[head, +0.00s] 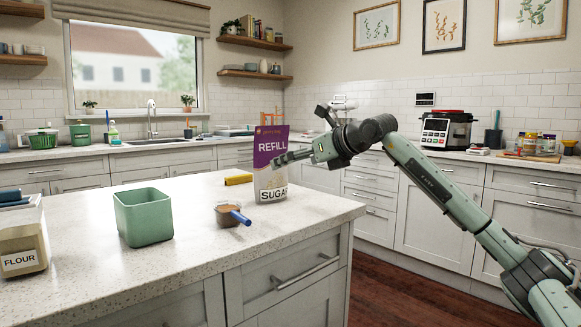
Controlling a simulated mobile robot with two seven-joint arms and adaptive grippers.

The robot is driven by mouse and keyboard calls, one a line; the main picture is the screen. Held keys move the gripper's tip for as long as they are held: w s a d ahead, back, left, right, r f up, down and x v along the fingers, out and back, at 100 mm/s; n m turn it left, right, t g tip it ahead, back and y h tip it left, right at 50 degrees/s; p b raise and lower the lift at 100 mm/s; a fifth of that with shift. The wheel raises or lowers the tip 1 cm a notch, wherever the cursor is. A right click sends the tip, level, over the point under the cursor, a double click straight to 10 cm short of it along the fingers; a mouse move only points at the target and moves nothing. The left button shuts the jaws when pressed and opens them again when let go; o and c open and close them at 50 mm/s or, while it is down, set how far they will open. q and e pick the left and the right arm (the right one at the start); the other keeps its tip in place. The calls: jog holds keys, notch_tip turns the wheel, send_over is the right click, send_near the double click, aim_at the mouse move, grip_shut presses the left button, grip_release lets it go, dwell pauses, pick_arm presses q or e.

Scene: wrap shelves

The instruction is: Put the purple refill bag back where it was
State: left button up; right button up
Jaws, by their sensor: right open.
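The purple refill bag (271,148), with "REFILL" and "SUGAR" printed on it, stands upright on the island counter near its right end. My right gripper (290,158) comes in from the right. Its fingers are open at the bag's right side and overlap the bag in the head view. I cannot tell whether they touch it. My left gripper is not in view.
A green square canister (143,218) stands left of the bag on the island (100,270). A scoop with brown contents and a blue handle (234,215) lies in front of the bag. A yellow object (238,179) lies behind. A flour container (22,240) stands far left.

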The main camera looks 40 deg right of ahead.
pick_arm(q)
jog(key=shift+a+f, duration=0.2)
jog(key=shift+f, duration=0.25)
pick_arm(e)
jog(key=shift+s+d+r, duration=0.1)
jog(key=shift+s+r, duration=0.15)
jog(key=shift+s, duration=0.45)
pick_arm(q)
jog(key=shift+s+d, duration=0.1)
